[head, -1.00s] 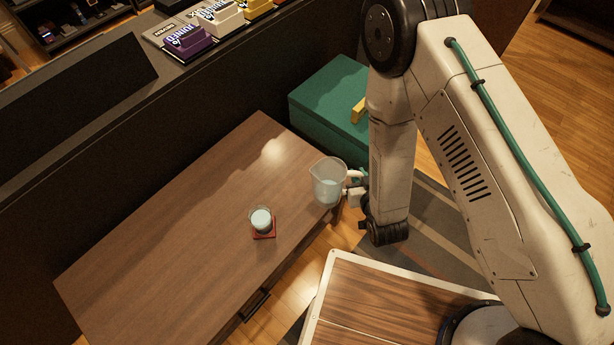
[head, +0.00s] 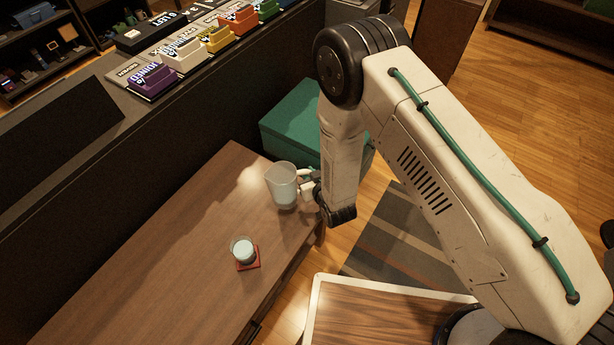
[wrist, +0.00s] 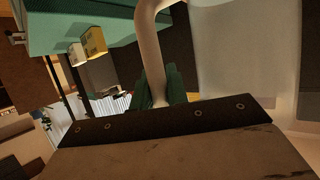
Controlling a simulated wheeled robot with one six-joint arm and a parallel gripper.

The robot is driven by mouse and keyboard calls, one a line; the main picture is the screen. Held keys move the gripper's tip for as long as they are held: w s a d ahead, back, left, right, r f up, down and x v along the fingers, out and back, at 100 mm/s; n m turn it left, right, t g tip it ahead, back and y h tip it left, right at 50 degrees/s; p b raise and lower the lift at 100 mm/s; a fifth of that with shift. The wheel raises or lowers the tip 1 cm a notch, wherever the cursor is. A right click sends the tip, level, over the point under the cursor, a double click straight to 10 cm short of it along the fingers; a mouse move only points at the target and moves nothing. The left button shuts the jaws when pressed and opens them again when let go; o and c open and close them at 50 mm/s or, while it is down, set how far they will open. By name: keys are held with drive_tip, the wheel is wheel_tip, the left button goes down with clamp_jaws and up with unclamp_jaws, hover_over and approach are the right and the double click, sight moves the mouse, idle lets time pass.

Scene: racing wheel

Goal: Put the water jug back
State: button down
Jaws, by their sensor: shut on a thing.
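The water jug (head: 283,187) is a clear, upright pitcher with pale liquid and a white handle. In the head view it is at the far right part of the brown wooden table (head: 165,240); I cannot tell whether its base touches the top. My gripper (head: 309,187) is shut on the handle from the right. In the wrist view the handle (wrist: 150,45) runs down between the green fingertips (wrist: 172,88), and the jug's translucent wall (wrist: 235,60) fills the right side. Part of the handle is hidden by the fingers.
A glass of pale liquid (head: 243,250) stands on a red coaster (head: 247,262) nearer the table's front edge. A green box (head: 290,130) is behind the jug. A dark shelf with colored boxes (head: 183,57) runs along the back. The table's left part is clear.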

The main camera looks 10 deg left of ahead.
drive_tip(key=shift+w+a, duration=0.4)
drive_tip(key=shift+w, duration=0.35)
drive_tip(key=shift+f, duration=1.8)
drive_tip(key=shift+f, duration=0.2)
drive_tip(key=c, duration=1.4)
unclamp_jaws()
drive_tip(key=v, duration=1.2)
drive_tip(key=shift+s+d+r, duration=0.1)
drive_tip(key=shift+r, duration=0.1)
